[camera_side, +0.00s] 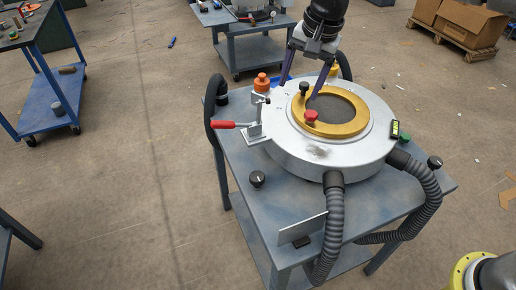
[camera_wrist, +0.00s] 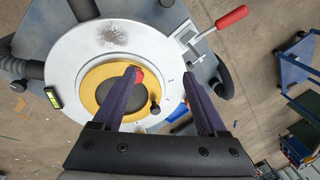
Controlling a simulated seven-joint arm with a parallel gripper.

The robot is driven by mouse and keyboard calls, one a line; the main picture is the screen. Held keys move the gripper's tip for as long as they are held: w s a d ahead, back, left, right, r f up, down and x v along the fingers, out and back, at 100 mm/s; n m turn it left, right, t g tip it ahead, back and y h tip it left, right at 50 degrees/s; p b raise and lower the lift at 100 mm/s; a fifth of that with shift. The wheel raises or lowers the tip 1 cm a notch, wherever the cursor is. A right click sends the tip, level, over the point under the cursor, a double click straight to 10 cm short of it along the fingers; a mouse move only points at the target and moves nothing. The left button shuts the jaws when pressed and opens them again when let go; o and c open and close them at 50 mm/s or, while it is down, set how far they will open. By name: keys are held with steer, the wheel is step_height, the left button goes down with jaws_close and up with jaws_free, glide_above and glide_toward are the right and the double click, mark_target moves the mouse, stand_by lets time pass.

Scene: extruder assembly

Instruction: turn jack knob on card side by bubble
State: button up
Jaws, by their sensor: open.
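A black jack knob (camera_side: 434,162) stands at the table's right corner, beyond a grey hose. A black knob also shows at the left edge of the wrist view (camera_wrist: 18,86). The bubble level (camera_side: 395,130), a small yellow-green vial in a dark holder, sits on the ring housing's right rim; it also shows in the wrist view (camera_wrist: 53,97). Another black knob (camera_side: 257,179) stands at the table's front left. A thin grey plate (camera_side: 303,230), possibly the card, stands near the front edge. My gripper (camera_side: 297,92) is open and empty above the gold ring, its fingers (camera_wrist: 158,76) spread apart.
The round silver housing (camera_side: 325,161) carries a gold ring (camera_side: 344,129), a red knob (camera_side: 311,116) and a small black knob (camera_side: 304,88). A red-handled clamp (camera_side: 225,125) is at left. Ribbed hoses (camera_side: 333,230) curve off the front and right.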

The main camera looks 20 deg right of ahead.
steer(key=w+a+f+g, duration=0.1)
steer(key=a+f, duration=0.5)
steer(key=f, duration=0.2)
steer(key=n+g+h, duration=0.1)
steer(key=n, duration=0.1)
glide_above(257, 176)
step_height(257, 176, down, 8)
steer(key=shift+f, duration=0.1)
step_height(257, 176, down, 8)
steer(key=shift+r, duration=0.3)
steer(key=c, duration=1)
